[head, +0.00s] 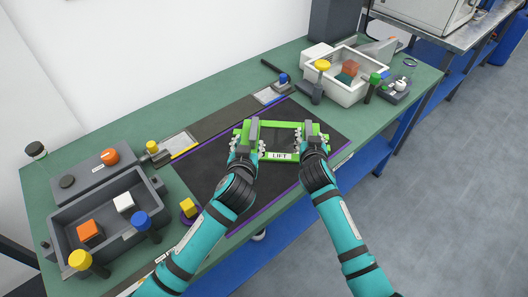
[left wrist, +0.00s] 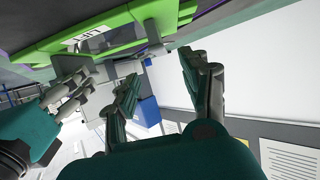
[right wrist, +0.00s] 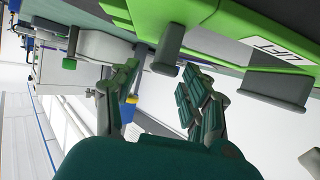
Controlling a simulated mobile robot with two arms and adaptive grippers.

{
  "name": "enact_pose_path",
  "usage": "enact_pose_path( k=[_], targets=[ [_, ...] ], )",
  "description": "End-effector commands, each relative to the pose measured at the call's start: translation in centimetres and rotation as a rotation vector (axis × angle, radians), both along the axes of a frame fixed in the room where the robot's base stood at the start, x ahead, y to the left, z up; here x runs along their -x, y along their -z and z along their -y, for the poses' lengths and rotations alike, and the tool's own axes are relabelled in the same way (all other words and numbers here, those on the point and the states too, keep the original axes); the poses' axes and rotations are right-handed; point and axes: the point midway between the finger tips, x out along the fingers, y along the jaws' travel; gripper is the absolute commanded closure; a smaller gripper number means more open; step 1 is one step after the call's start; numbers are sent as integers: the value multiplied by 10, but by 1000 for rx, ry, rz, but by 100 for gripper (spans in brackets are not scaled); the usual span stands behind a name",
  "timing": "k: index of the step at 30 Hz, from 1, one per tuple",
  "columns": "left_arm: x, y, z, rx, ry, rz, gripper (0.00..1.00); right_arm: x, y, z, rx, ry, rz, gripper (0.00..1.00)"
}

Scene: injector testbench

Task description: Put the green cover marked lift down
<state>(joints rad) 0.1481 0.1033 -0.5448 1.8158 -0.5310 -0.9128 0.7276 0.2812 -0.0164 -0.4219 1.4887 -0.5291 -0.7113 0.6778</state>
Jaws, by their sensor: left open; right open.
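The green cover (head: 283,124) is a rectangular frame with a white LIFT label (head: 279,156) on its near bar. It lies over the black mat (head: 215,184); I cannot tell whether all its edges touch. My left gripper (head: 246,142) is at its left end and my right gripper (head: 312,138) at its right end. Both are open. In the left wrist view the cover (left wrist: 60,40) is above the spread fingers (left wrist: 155,78). In the right wrist view a grey handle (right wrist: 170,48) of the cover (right wrist: 245,22) stands just beyond the spread fingers (right wrist: 158,82).
A grey bin (head: 112,232) with several blocks stands at the left, with knobs around it. A white bin (head: 345,90) with blocks stands at the back right. A blue knob (head: 283,79) is behind the mat. The mat's near left part is clear.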

Motion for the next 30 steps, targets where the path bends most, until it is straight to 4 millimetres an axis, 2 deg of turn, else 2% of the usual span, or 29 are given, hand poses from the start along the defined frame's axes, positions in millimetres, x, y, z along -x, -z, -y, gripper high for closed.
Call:
enact_pose_path(
  k=[1,6,12,17,30],
  targets=[
    [0,0,0,0,0,0,53,12,-4,0,-4,1,-1,53],
    [0,0,0,0,1,0,53,44,-17,0,-4,1,-1,53],
    [0,0,0,0,1,0,53,67,-27,0,-2,1,0,53],
    [0,0,0,0,1,0,53,72,-30,0,0,0,0,53],
    [0,0,0,0,1,0,53,72,-30,0,0,0,0,53]
  ],
)
